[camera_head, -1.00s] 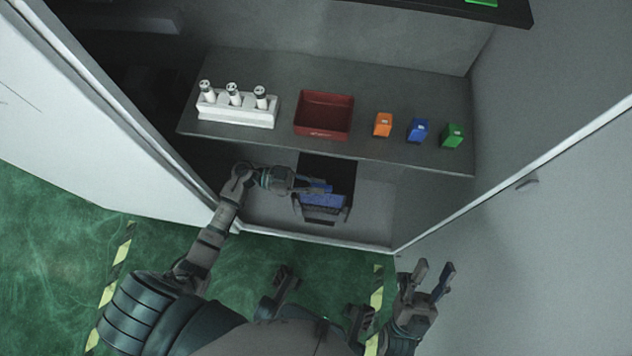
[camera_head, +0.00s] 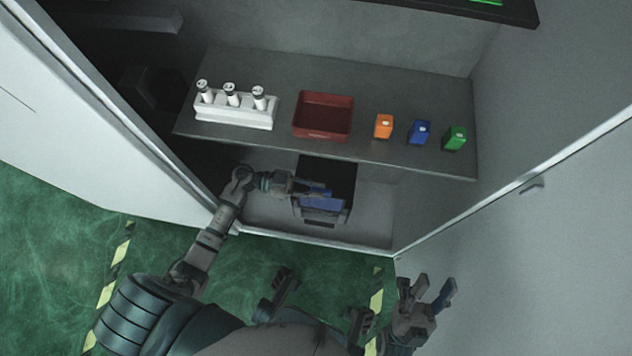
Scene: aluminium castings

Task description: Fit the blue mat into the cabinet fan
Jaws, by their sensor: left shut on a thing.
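The blue mat (camera_head: 322,203) is at the dark cabinet fan (camera_head: 322,219) on the floor of the open cabinet, below the shelf. The fan is a dark box with an opening facing me. My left gripper (camera_head: 322,192) reaches in from the left and is shut on the blue mat. Its fingers cover part of the mat, and I cannot tell how deep the mat sits in the fan. My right gripper (camera_head: 430,285) is open and empty, outside the cabinet at the lower right.
The shelf (camera_head: 360,145) above holds a white rack with bottles (camera_head: 235,108), a red tray (camera_head: 323,116), and orange (camera_head: 383,126), blue (camera_head: 420,132) and green (camera_head: 455,138) boxes. Cabinet doors stand open on both sides. The green floor in front is clear.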

